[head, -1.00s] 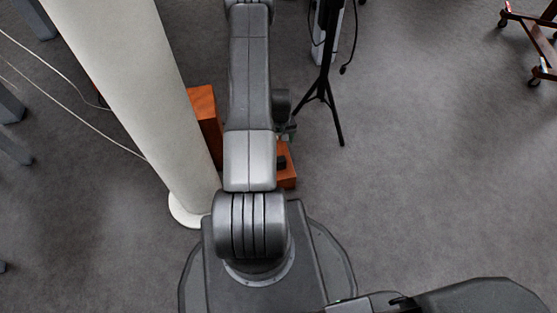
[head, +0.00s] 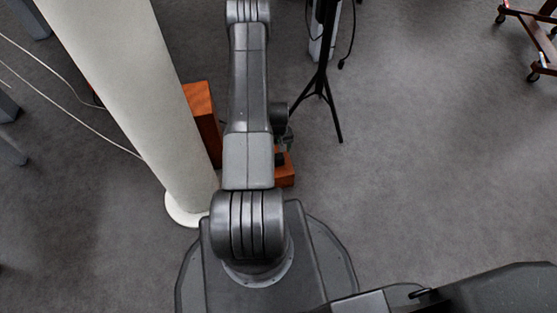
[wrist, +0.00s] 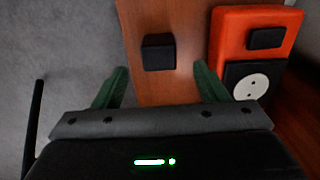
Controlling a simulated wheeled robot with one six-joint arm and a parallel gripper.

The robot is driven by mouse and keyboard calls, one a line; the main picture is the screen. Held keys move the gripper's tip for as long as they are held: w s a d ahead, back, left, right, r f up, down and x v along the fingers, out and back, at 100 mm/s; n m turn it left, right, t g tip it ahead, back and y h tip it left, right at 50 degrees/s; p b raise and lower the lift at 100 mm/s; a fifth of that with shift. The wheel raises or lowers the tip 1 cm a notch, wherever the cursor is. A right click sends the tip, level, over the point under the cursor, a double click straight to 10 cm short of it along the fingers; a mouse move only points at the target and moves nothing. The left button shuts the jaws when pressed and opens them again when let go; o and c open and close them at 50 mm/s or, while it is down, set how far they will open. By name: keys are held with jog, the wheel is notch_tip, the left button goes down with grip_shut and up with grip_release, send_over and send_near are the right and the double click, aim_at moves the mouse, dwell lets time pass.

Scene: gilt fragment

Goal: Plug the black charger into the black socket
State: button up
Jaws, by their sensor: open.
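In the wrist view a black block (wrist: 159,52), which looks like the charger, sits on a wooden top. My gripper (wrist: 161,75) has its two green fingers apart, one to each side below the block, with nothing between them. To the right, an orange panel carries a black socket (wrist: 233,73) with a round white face and two small holes. In the head view my arm covers much of the gripper, and the charger (head: 280,159) shows only as a small dark patch.
Another black block (wrist: 264,38) is on the orange panel (wrist: 226,30) above the socket. The wooden top (head: 285,177) is small. A taller wooden block (head: 203,115) and a thick white column (head: 130,90) stand left of my arm. A black tripod stand (head: 322,85) is to the right.

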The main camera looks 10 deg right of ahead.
notch_tip(320, 180, down, 5)
jog(key=shift+s+f+b, duration=0.15)
jog(key=shift+b, duration=1.05)
jog(key=c, duration=1)
